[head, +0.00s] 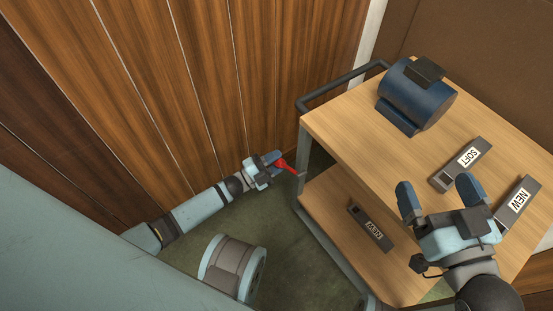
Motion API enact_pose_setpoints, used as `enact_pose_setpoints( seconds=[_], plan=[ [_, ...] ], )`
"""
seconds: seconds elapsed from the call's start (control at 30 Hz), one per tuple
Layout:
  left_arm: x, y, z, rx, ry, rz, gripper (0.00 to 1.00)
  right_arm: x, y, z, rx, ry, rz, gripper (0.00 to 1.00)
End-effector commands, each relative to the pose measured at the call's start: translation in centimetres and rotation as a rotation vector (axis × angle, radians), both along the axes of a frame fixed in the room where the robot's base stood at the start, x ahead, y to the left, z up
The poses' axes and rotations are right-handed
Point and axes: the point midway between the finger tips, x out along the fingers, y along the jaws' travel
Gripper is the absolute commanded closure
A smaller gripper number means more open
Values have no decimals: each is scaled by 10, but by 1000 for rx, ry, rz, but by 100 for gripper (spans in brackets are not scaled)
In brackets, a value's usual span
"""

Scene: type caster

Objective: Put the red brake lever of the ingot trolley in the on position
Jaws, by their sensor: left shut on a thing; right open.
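The ingot trolley (347,152) has a wooden top and a lower shelf on a grey frame. The red brake lever (282,163) sticks out from the trolley's left side, near a grey post. My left gripper (272,161) is shut on the red brake lever, and its fingers hide part of it. My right gripper (437,196) is open and empty above the front of the trolley top, with its two blue fingers spread. The lever's pivot is too small to make out clearly.
A blue motor (413,97) stands at the back of the top. Ingots marked SOFT (462,163) and NEW (518,203) lie on the top, and another (370,228) lies on the lower shelf. A wood-panelled wall (180,80) rises behind my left arm. A grey handle (340,84) edges the trolley.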

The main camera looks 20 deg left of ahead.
Motion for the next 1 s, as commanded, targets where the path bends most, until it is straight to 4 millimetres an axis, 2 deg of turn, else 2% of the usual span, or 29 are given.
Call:
enact_pose_setpoints(
  seconds=[0.3,0.33,0.4,0.43,0.77,0.87,1.0],
  plan=[
    [-3,-4,-3,-2,6,-6,100,-1,0,-1,-1,3,0,0],
    [-3,-4,-3,-2,6,-6,62,-1,0,-1,0,4,0,0],
    [-3,-4,-3,-1,6,-5,46,-1,0,-2,0,6,0,0],
    [-3,-3,-3,-1,6,-5,43,-1,0,-2,0,7,0,0],
    [-4,0,-2,-1,4,-2,43,-3,0,-3,1,15,0,0],
    [-13,7,-5,1,6,-2,43,-3,0,0,6,23,2,0],
    [-33,24,-11,1,8,-1,43,-6,2,3,28,57,5,0]
  ],
)
